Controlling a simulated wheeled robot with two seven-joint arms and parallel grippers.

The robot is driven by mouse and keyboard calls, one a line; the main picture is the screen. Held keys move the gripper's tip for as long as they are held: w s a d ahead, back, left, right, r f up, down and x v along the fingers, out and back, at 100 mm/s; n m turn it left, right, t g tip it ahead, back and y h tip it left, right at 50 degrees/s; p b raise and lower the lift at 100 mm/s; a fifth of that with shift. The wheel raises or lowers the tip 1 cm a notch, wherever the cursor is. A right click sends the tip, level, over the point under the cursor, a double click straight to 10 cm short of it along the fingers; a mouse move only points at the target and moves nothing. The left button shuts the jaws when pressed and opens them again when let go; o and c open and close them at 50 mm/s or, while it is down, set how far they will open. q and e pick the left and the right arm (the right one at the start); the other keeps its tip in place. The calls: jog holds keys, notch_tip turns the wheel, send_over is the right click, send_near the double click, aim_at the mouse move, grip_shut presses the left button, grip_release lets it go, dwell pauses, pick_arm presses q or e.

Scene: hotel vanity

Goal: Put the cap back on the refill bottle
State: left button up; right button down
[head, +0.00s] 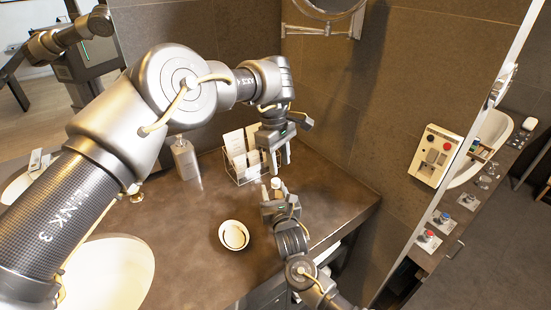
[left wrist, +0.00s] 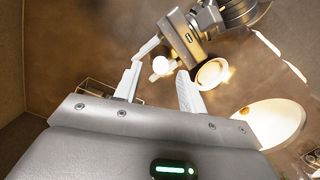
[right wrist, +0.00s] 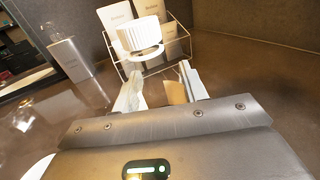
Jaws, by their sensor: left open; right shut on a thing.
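A white ribbed cap (right wrist: 142,36) with a pale ring below it shows just above and beyond my right fingertips in the right wrist view. It appears as a small white top in the head view (head: 277,184) and as a round white disc in the left wrist view (left wrist: 161,65). My right gripper (head: 270,192) is shut on what seems to be the refill bottle under this cap. The bottle's body is hardly visible, and I cannot tell how the cap sits on it. My left gripper (head: 280,160) is open, pointing down above the cap, apart from it.
A wire rack with cards (head: 243,160) stands behind the grippers. A grey dispenser (head: 185,158) stands left of it. A white bowl (head: 233,235) lies in front, and a basin (head: 105,275) is at front left. The counter (head: 330,190) is clear on the right.

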pick_arm(q)
jog(key=n, duration=0.4)
jog(key=shift+d+r, duration=0.2)
jog(key=shift+r, duration=0.05)
jog(key=n, duration=1.2)
jog(key=r+n, duration=0.1)
jog(key=n, duration=0.5)
jog(key=shift+t+y, duration=0.3)
jog(key=shift+t, duration=0.1)
jog(key=n, duration=0.5)
jog(key=shift+r, duration=0.2)
jog(key=n, duration=0.3)
jog(key=shift+a, duration=0.1)
jog(key=n, duration=0.5)
jog(key=shift+a+r, duration=0.1)
jog(key=n, duration=0.5)
jog(key=shift+a, duration=0.2)
jog(key=n, duration=0.5)
jog(key=shift+a+r+y, duration=0.1)
jog(key=shift+a+y, duration=0.05)
jog(key=shift+y, duration=0.15)
jog(key=n, duration=0.5)
jog(key=shift+a+n, duration=0.1)
jog(key=shift+n, duration=0.2)
